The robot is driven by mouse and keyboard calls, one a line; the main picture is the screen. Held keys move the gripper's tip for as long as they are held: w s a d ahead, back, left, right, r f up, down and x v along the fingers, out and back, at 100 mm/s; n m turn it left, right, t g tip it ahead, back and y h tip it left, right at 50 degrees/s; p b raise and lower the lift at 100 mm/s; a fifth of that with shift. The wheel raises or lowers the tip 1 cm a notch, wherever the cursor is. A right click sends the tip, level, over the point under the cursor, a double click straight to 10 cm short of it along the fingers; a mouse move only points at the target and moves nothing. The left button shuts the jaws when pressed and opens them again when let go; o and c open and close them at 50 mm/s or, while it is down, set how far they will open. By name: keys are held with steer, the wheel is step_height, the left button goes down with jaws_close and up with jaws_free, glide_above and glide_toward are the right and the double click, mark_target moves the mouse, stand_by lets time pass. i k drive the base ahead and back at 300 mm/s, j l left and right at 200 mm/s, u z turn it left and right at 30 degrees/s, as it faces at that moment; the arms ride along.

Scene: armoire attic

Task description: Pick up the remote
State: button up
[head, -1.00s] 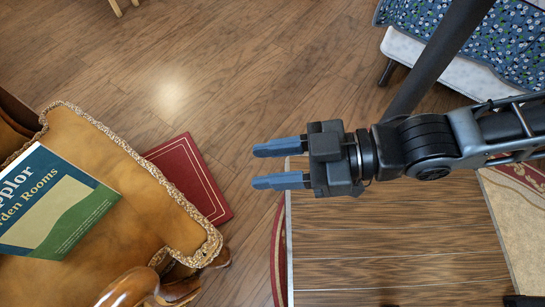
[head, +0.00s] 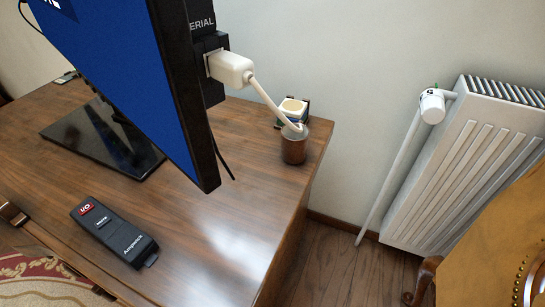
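A black remote (head: 113,232) with a red button and white lettering lies flat near the front edge of a brown wooden desk (head: 235,215) in the head view. It lies in front of a monitor's black stand, with bare desk around it. My gripper is not in view, so its state and its place relative to the remote do not show.
A monitor (head: 125,70) on a flat black base (head: 90,145) overhangs the desk, with a white plug (head: 230,68) and cable at its edge. A brown cup (head: 294,147) stands at the desk's back right corner. A white radiator (head: 465,170) and chair (head: 500,255) are at right.

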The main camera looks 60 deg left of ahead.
mark_target(120, 236)
steer(key=u, duration=2.1)
steer(key=k+l+u, duration=0.45)
steer(key=k+l, duration=0.35)
steer(key=l, duration=0.15)
